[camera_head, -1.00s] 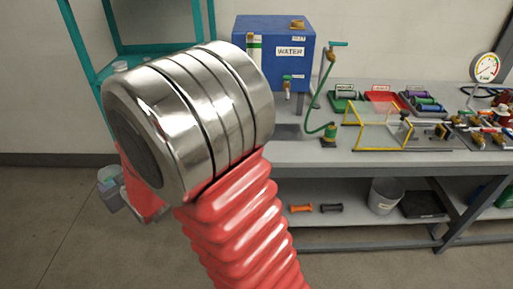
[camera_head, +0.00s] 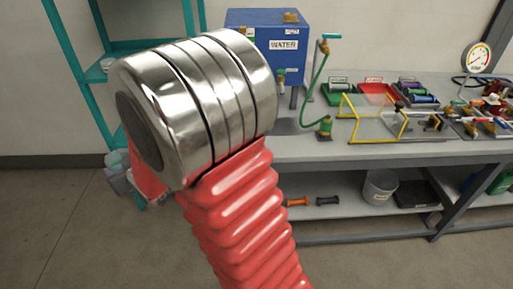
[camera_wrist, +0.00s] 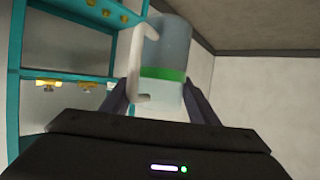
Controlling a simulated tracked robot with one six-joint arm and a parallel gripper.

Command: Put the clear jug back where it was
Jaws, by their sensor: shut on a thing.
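The clear jug (camera_wrist: 166,45) stands out in the wrist view, greyish and see-through with a green band around it and a pale handle on its left side. My gripper (camera_wrist: 158,92) is shut on the jug, one dark finger at each side of its lower part. In the head view the jug (camera_head: 117,178) shows small at the left, partly hidden by my red arm. It is held in front of the teal shelf rack (camera_head: 99,72). The rack also shows at the left of the wrist view (camera_wrist: 65,76), with brass fittings on it.
A grey workbench (camera_head: 350,150) carries a blue water tank (camera_head: 265,65), a green hose, trays, a yellow frame and a gauge (camera_head: 477,57). Its lower shelf holds a bucket (camera_head: 380,187) and a black tray (camera_head: 418,194). The floor at the lower left is clear.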

